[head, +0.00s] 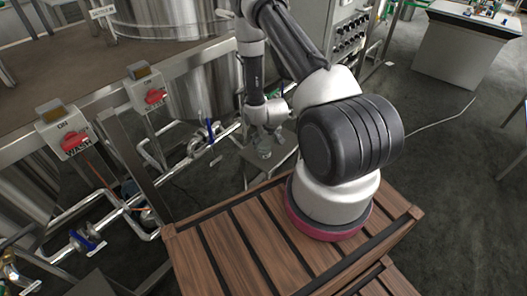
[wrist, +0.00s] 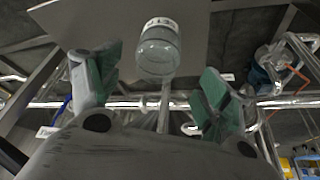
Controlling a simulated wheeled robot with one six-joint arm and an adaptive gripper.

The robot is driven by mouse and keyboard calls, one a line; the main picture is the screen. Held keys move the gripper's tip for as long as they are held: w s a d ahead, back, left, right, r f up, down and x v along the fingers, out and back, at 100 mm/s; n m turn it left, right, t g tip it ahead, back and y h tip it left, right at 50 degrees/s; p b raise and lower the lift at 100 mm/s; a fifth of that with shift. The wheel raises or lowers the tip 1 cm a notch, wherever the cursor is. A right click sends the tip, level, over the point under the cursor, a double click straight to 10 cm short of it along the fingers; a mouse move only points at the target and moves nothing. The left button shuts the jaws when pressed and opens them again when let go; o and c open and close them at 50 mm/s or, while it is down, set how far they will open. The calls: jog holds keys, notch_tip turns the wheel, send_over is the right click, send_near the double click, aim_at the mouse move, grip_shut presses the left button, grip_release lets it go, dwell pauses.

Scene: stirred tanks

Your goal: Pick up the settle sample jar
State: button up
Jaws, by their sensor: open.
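The settle sample jar (wrist: 158,50) is a clear glass jar with a white printed label at its top edge in the wrist view. It stands on a small grey plate (wrist: 90,22). My gripper (wrist: 160,80) is open, with green-padded fingers left and right of the jar's line. The jar appears just beyond the fingertips, and neither pad visibly touches it. In the head view the jar (head: 264,153) is small, below my gripper (head: 266,137), on the grey stand (head: 247,156); its outline is partly hidden by the gripper.
Steel pipes and blue-handled valves (head: 210,130) run close to the left of the stand. Two switch boxes with red knobs (head: 155,96) are mounted on the tank platform. A slatted wooden deck (head: 235,240) lies in front.

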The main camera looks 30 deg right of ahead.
aim_at(264, 144)
jog(key=x, duration=0.7)
jog(key=shift+w+d+f, duration=0.2)
jog(key=shift+w+d, duration=0.05)
jog(key=shift+w, duration=0.05)
jog(key=c, duration=1.2)
